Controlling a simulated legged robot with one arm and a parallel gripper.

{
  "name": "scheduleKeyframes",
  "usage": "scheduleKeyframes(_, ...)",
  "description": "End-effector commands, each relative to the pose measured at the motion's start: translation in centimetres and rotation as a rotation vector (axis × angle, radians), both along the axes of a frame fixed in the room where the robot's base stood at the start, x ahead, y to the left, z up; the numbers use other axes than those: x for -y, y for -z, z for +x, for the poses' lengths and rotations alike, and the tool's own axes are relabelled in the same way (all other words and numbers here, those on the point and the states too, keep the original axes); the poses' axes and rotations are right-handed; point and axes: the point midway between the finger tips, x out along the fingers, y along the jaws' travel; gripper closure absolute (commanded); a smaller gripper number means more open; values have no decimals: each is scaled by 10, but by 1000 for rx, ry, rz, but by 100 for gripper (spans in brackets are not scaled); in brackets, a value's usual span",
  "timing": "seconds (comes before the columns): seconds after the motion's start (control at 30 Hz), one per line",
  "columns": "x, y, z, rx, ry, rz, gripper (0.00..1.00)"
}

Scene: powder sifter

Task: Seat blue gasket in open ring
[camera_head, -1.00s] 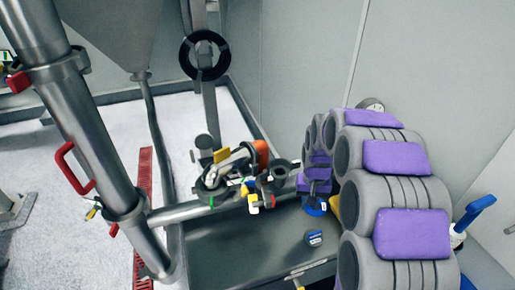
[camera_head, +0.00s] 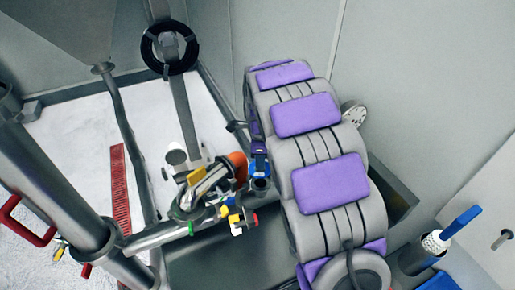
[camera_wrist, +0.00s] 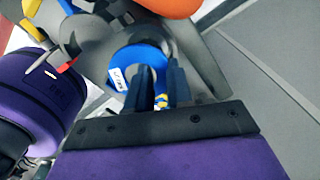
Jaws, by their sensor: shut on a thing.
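The blue gasket (camera_wrist: 152,59), a ring with a small white label, is held between the dark fingers of my gripper (camera_wrist: 155,80) in the wrist view. In the head view the blue gasket (camera_head: 264,183) shows just under my gripper (camera_head: 259,160), partly hidden by my arm. A metal clamp fitting (camera_head: 208,183) with orange, yellow and green parts stands close to the left of it on the pipe. Grey metal (camera_wrist: 195,50) lies close behind the gasket in the wrist view. I cannot tell which part is the open ring or whether the gasket touches it.
A horizontal steel pipe (camera_head: 165,234) runs to the fitting above a dark tray (camera_head: 235,262). A black ring (camera_head: 169,68) hangs on a post behind. A blue-handled brush (camera_head: 460,222) stands at the right. The white floor behind is partly clear.

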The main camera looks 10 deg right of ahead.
Motion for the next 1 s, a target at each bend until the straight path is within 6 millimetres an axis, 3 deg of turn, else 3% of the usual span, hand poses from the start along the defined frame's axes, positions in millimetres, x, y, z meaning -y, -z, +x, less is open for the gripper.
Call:
scheduleKeyframes(0.6,-1,-2,1,7,4,-3,100)
scheduleKeyframes(1.0,-1,29,2,7,7,-2,100)
